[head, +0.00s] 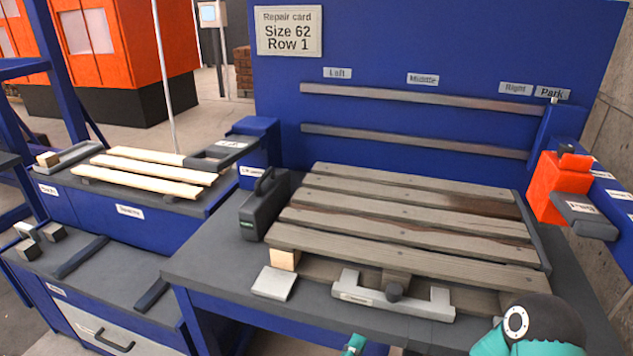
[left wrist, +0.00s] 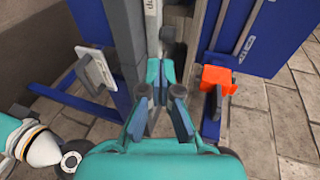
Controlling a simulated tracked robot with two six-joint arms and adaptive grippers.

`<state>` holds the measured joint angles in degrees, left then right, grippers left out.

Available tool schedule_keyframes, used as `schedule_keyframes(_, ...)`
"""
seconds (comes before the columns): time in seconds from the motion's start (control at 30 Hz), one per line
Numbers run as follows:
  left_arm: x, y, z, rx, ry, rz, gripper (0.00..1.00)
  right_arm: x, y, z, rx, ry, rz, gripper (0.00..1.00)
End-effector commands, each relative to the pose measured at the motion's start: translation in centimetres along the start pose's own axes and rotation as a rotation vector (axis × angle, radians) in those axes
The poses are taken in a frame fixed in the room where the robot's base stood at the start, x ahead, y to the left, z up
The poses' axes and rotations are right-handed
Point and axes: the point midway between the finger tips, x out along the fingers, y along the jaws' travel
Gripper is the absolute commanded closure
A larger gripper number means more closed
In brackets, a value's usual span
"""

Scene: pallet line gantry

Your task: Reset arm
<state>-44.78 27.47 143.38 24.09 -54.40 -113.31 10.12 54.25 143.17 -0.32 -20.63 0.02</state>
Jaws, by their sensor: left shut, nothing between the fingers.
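My left gripper (left wrist: 161,76) is shut and empty in the left wrist view, its two teal-tipped fingers pointing away from the camera. In the head view only a small teal part of it (head: 353,345) shows at the bottom edge, in front of the workbench. A teal and dark arm part of mine fills the lower right of the head view. My right gripper does not show in either view.
A grey wooden pallet (head: 400,222) lies on the workbench (head: 215,262), with a dark green case (head: 262,208) left of it and a grey bracket (head: 395,303) at its front. Pale boards (head: 140,172) lie at left. An orange unit (head: 560,188) stands at right.

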Motion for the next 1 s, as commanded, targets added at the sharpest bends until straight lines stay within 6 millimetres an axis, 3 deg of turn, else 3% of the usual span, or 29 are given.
schedule_keyframes(0.13,0.8,1.9,5.6,-0.052,-0.112,0.086,1.0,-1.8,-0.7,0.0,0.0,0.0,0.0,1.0)
schedule_keyframes(0.23,0.8,5.2,11.1,-0.106,-0.215,0.191,1.0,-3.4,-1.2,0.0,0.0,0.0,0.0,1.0)
schedule_keyframes(0.33,-0.3,10.5,15.9,-0.215,-0.294,0.339,1.0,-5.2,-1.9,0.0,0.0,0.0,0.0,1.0)
schedule_keyframes(0.43,-2.9,16.8,18.7,-0.497,-0.371,0.495,1.0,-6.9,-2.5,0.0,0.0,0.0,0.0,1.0)
schedule_keyframes(0.53,-6.0,22.4,19.0,-0.865,-0.461,0.626,1.0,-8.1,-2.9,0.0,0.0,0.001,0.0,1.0)
schedule_keyframes(0.7,-9.8,27.5,16.4,-1.408,-0.627,0.765,1.0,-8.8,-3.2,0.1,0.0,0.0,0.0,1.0)
schedule_keyframes(0.83,-11.1,28.9,13.8,-1.723,-0.759,0.829,1.0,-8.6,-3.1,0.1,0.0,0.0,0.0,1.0)
schedule_keyframes(1.0,-12.1,29.2,12.2,-2.011,-0.94,0.842,1.0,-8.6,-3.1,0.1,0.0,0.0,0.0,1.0)
